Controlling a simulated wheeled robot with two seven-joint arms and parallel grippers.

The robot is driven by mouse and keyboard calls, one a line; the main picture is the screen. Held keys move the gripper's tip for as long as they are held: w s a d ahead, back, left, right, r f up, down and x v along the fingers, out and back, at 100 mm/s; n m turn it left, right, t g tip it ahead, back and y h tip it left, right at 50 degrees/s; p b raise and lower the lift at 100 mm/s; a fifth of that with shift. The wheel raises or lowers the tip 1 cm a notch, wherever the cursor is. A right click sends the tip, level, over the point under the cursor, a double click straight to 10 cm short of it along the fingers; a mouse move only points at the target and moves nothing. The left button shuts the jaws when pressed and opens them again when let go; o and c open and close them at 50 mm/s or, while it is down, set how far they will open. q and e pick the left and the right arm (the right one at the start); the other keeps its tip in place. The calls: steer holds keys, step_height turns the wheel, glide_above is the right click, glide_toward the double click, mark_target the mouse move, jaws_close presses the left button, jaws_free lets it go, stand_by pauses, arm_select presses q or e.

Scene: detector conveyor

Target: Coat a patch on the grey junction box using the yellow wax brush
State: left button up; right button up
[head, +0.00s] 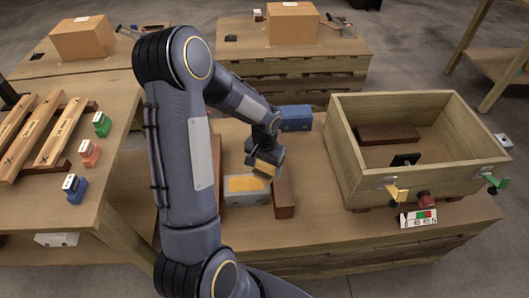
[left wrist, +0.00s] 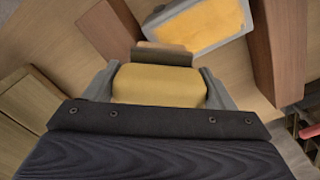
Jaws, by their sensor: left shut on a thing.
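The grey junction box (head: 240,199) lies on the middle table with a yellow-orange patch (head: 248,184) on its top face. The box also shows at the top of the left wrist view (left wrist: 158,31), with the patch (left wrist: 205,22) facing the camera. My left gripper (head: 262,168) is just above the box's far right part. It is shut on the yellow wax brush (left wrist: 160,85), whose yellow body sits between both fingers. The brush's grey and tan end (left wrist: 163,58) points towards the box. I cannot tell whether it touches the box. My right gripper is not in view.
A brown block (head: 284,198) stands close to the box's right, and another (head: 216,160) behind its left. A blue box (head: 296,118) is farther back. A large wooden crate (head: 424,178) fills the table's right side. The table's front is clear.

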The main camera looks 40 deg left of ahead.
arm_select(q)
steer(key=shift+a+r+p, duration=0.1)
steer(key=shift+r+p, duration=1.2)
steer(key=shift+r, duration=0.85)
steer(key=shift+s, duration=0.1)
